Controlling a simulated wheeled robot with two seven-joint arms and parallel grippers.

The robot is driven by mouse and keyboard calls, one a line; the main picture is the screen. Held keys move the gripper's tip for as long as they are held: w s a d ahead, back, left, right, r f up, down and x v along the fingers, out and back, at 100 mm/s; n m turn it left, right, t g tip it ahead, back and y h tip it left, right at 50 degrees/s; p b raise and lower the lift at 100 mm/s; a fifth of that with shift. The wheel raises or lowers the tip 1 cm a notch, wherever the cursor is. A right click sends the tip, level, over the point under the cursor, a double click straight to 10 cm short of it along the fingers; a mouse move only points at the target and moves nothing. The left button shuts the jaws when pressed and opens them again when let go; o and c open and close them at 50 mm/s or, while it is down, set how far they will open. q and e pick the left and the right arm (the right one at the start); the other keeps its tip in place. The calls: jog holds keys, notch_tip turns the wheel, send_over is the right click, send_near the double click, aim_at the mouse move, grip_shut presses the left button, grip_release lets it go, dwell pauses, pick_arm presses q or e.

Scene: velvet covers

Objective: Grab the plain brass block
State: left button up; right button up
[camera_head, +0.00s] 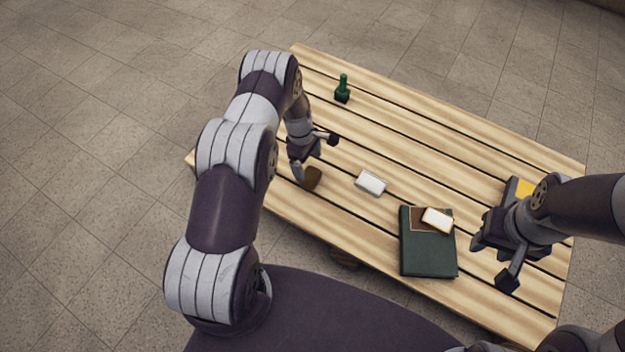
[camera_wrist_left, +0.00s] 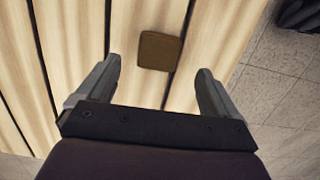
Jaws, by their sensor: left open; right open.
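A plain brownish, dull brass-coloured block (camera_head: 313,179) lies on the slatted wooden table near its left front edge. In the left wrist view the block (camera_wrist_left: 159,51) is a rounded square, centred between the fingers and just beyond their tips. My left gripper (camera_head: 315,156) is open above and beside it; I see no contact. The fingers (camera_wrist_left: 159,70) hold nothing. My right gripper (camera_head: 492,264) is open and empty over the right part of the table.
A white block (camera_head: 371,182) lies right of the brass one. A dark green book-like slab (camera_head: 427,258) carries a brown piece (camera_head: 418,214) and a white block with a tan edge (camera_head: 437,220). A green bottle (camera_head: 343,85) stands at the back.

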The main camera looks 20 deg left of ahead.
aim_at(311, 174)
pick_arm(q)
jog(key=f+b, duration=0.1)
jog(key=f, duration=0.1)
jog(key=f+b, duration=0.2)
jog(key=d+f+b, duration=0.1)
jog(key=f, duration=0.2)
jog(key=shift+r, duration=0.15)
grip_shut()
